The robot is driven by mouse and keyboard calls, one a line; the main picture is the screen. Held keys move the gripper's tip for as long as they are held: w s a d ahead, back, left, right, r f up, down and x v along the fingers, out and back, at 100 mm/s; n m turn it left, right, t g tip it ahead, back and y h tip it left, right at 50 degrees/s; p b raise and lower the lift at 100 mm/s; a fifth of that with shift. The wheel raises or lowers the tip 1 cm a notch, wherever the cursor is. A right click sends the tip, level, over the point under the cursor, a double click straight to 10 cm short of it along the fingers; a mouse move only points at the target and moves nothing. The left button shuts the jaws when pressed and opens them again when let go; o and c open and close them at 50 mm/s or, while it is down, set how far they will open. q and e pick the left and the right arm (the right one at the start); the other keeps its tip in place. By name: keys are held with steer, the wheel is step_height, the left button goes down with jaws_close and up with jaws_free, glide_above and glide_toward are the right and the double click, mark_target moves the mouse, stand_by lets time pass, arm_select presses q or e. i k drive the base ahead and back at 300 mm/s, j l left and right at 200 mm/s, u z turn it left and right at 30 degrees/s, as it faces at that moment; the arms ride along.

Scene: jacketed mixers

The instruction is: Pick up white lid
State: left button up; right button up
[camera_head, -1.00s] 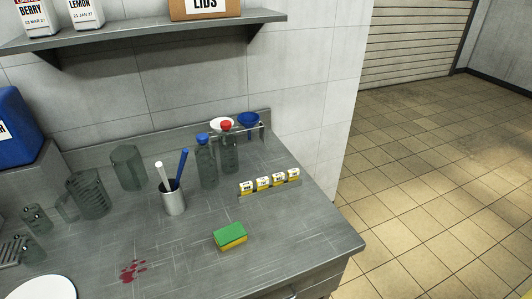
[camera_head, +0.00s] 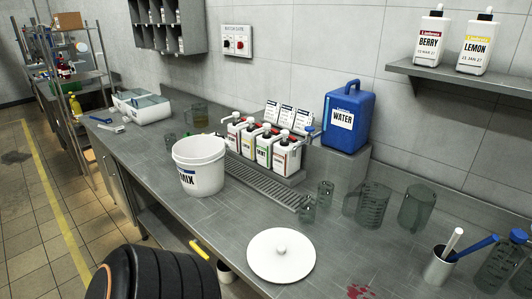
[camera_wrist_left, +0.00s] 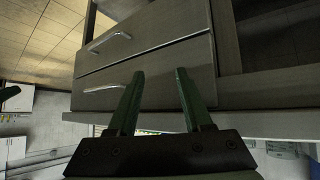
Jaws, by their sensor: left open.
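The white lid (camera_head: 262,262) is a round disc with a small knob on top. It lies flat on the metal counter near the front edge, at the lower middle of the head view. My left gripper (camera_wrist_left: 160,75) shows in the left wrist view, with its two dark green fingers apart and nothing between them. Behind the fingers are grey drawer fronts (camera_wrist_left: 150,60) with bar handles. The lid does not show in that view. My left gripper's fingers and my right gripper are not visible in the head view.
An open white bucket (camera_head: 198,178) stands left of the lid. Behind are pump bottles (camera_head: 264,150), a blue water container (camera_head: 347,115) and clear jugs (camera_head: 372,205). A red stain (camera_head: 358,291) marks the counter beside the lid.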

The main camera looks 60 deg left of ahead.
mark_target(278, 255)
steer(key=u, duration=1.85)
